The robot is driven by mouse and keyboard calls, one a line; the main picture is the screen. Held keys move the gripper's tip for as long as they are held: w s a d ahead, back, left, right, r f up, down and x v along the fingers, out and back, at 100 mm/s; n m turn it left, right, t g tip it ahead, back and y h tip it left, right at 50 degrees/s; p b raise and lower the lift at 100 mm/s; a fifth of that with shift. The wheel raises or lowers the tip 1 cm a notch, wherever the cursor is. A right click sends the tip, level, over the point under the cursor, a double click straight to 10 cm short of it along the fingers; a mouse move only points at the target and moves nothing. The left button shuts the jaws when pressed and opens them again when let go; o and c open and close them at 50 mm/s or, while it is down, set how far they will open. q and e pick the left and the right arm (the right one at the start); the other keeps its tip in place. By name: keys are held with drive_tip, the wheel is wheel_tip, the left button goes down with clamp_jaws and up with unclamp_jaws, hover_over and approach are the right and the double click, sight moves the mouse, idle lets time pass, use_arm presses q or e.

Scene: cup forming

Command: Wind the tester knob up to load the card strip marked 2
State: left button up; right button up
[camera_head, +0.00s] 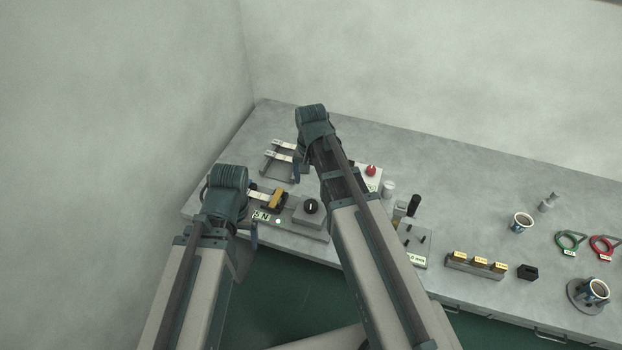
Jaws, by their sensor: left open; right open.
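The tester is a grey block (296,228) near the table's left front edge. It carries a black round knob (311,206) with a white mark, an orange-brown clamp (277,200) and a small "N" label. A pale card strip (256,194) runs from the clamp toward my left wrist; its number is unreadable. My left gripper (245,214) is open at the tester's left end, mostly hidden by its wrist. My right gripper (302,163) is open behind the tester, near a rack (273,171) with pale strips (281,155); its fingers are largely hidden.
A red button (371,170), a white cylinder (389,188) and a black-handled device (413,240) stand right of my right arm. The back middle table is clear.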

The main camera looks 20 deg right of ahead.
use_arm(q)
wheel_tip(320, 180, up, 3)
drive_tip(key=shift+f+p, duration=0.15)
drive_tip(key=shift+p, duration=0.65)
use_arm(e)
wheel_tip(320, 180, up, 3)
drive_tip(key=shift+f, duration=0.1)
